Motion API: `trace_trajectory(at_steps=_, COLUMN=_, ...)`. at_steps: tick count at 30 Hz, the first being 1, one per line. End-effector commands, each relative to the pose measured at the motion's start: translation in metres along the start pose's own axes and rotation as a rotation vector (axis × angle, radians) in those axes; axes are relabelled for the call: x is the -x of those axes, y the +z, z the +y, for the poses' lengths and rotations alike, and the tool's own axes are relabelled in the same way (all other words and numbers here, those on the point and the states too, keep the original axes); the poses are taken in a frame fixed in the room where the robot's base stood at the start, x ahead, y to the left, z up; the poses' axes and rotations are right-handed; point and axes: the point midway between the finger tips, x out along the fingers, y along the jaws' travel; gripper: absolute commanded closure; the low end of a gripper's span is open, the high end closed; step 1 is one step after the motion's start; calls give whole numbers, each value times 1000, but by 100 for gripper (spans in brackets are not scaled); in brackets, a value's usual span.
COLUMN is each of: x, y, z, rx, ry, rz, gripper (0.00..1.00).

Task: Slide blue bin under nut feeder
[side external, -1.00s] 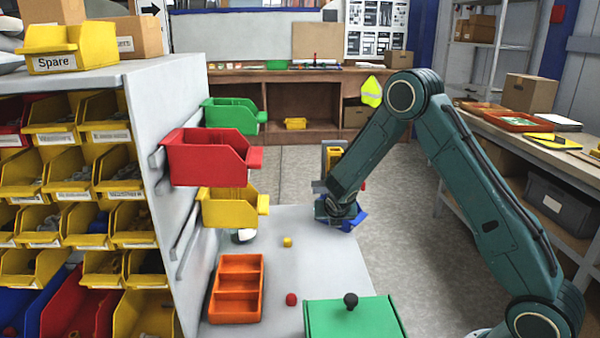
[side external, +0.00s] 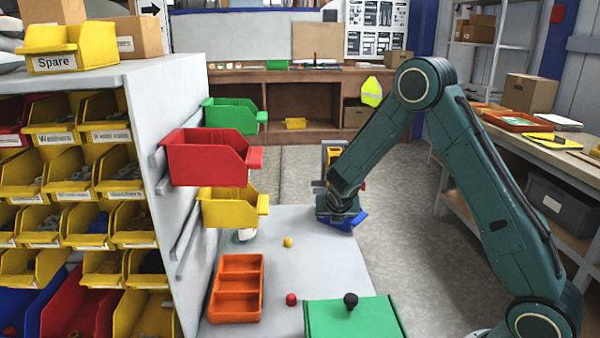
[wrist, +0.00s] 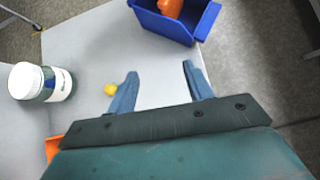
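The blue bin (side external: 345,222) sits at the far right edge of the grey table in the side view, partly hidden behind my gripper. It also shows at the top of the wrist view (wrist: 172,26), with an orange thing (wrist: 171,7) in or above it; I cannot tell which. My gripper (wrist: 160,72) is open and empty, its fingers pointing toward the bin with a gap of bare table between. A grey stand with a yellow part (side external: 333,160), apparently the nut feeder, stands behind my wrist and is mostly hidden.
An orange tray (side external: 237,288), red piece (side external: 291,299) and green box (side external: 352,318) occupy the near table. Rack bins (side external: 226,207) overhang the left side.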

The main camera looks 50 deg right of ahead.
Motion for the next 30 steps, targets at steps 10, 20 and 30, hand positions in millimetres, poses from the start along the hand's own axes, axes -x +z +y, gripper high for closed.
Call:
trace_trajectory(at_steps=10, x=-18, y=23, z=-17, rx=-144, ry=-110, rz=90, gripper=49)
trace_trajectory(at_steps=20, x=-30, y=52, z=-42, rx=-349, ry=-247, rz=224, gripper=49)
trace_trajectory(at_steps=30, x=-30, y=73, z=-60, rx=-511, ry=-342, rz=339, gripper=49)
